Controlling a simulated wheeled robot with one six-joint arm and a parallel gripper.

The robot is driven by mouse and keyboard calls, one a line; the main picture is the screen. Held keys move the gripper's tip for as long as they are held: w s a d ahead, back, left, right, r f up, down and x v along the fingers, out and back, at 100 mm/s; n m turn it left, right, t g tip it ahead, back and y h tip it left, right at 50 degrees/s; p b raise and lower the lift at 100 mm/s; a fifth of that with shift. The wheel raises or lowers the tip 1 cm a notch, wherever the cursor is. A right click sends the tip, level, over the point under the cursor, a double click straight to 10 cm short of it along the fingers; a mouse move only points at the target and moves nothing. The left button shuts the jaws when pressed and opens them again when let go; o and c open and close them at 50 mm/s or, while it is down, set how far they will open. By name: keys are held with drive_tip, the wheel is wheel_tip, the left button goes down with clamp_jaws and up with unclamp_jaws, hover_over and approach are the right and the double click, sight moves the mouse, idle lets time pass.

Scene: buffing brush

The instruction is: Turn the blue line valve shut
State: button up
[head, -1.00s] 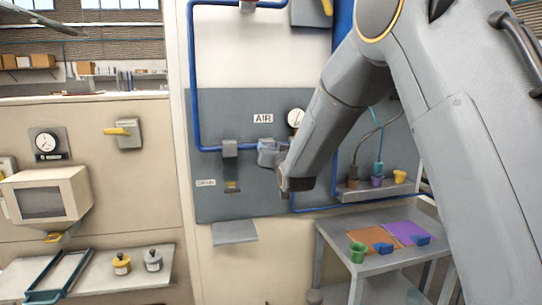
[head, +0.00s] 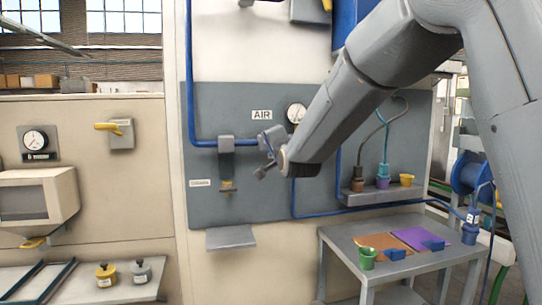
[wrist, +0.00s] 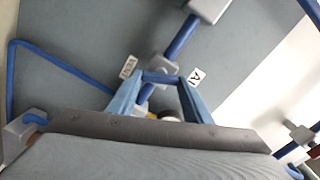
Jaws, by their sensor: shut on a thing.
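The blue line valve's blue handle (wrist: 160,77) shows in the wrist view as a short bar between my two fingertips, in front of a grey valve body. My gripper (wrist: 160,84) is shut on this handle, one finger at each end. The blue pipe (wrist: 183,37) runs diagonally behind it. In the head view my gripper (head: 266,152) is at the grey-blue panel (head: 215,105), just below the AIR label (head: 262,115). There the handle is mostly hidden by my gripper and wrist, so its exact angle cannot be told.
A pressure gauge (head: 296,112) sits right of the AIR label. A grey fitting with a hanging tag (head: 226,146) is close on the left. A small shelf (head: 230,237) juts out below. A table (head: 345,237) with mats and a green cup (head: 367,257) stands lower right.

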drive_tip(key=m+b, duration=0.4)
drive_tip(key=shift+f+m+b, duration=0.2)
drive_tip(key=shift+m+b, duration=0.1)
idle(0.5)
drive_tip(key=o, duration=1.1)
drive_tip(key=shift+c, duration=0.2)
drive_tip(key=shift+r, duration=0.1)
drive_tip(key=b+v, duration=0.1)
drive_tip(key=v, duration=0.6)
drive_tip(key=shift+s+b, duration=0.3)
drive_tip(key=shift+s, duration=0.1)
drive_tip(key=shift+d, duration=0.1)
